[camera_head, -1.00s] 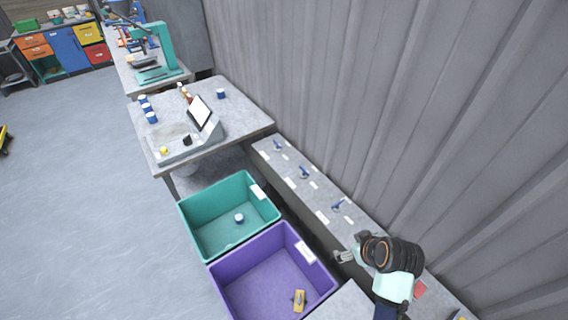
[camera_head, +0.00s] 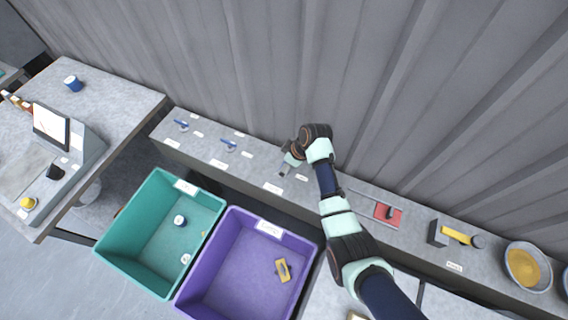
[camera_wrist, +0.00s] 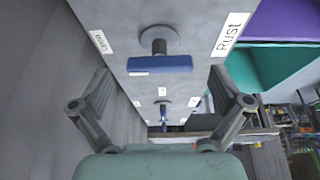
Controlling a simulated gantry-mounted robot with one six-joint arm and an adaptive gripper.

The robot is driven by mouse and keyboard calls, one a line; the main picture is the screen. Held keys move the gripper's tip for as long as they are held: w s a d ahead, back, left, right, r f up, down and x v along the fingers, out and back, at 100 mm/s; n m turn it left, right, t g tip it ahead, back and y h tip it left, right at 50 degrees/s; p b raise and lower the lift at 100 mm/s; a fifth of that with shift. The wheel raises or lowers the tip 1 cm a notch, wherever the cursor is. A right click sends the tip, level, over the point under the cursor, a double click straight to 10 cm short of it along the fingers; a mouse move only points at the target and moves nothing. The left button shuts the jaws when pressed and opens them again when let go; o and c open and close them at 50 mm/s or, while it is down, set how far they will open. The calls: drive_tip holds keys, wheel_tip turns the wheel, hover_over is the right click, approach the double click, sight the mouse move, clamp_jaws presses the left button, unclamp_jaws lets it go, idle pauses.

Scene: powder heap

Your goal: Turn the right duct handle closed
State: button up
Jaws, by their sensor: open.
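The right duct handle (camera_wrist: 160,64) is a blue bar on a grey round mount, set on the grey ledge (camera_head: 205,150). In the wrist view its bar lies crosswise between my gripper's spread fingers, with gaps on both sides. My gripper (camera_wrist: 160,80) is open and empty. In the head view my gripper (camera_head: 285,168) is over the ledge at the right handle, which it mostly hides. The middle handle (camera_head: 229,145) and left handle (camera_head: 181,124) stand farther left along the ledge; they also show beyond the right handle in the wrist view.
A corrugated wall (camera_head: 300,60) rises behind the ledge. A teal bin (camera_head: 122,243) and a purple bin (camera_head: 190,295) stand in front. Right of my arm are a red item (camera_head: 388,214), a yellow-handled tool (camera_head: 455,235) and a bowl of yellow powder (camera_head: 522,268).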

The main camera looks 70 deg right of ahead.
drive_tip(key=shift+w+f, duration=0.2)
drive_tip(key=shift+f, duration=0.15)
drive_tip(key=shift+c, duration=0.2)
drive_tip(key=c, duration=1.1)
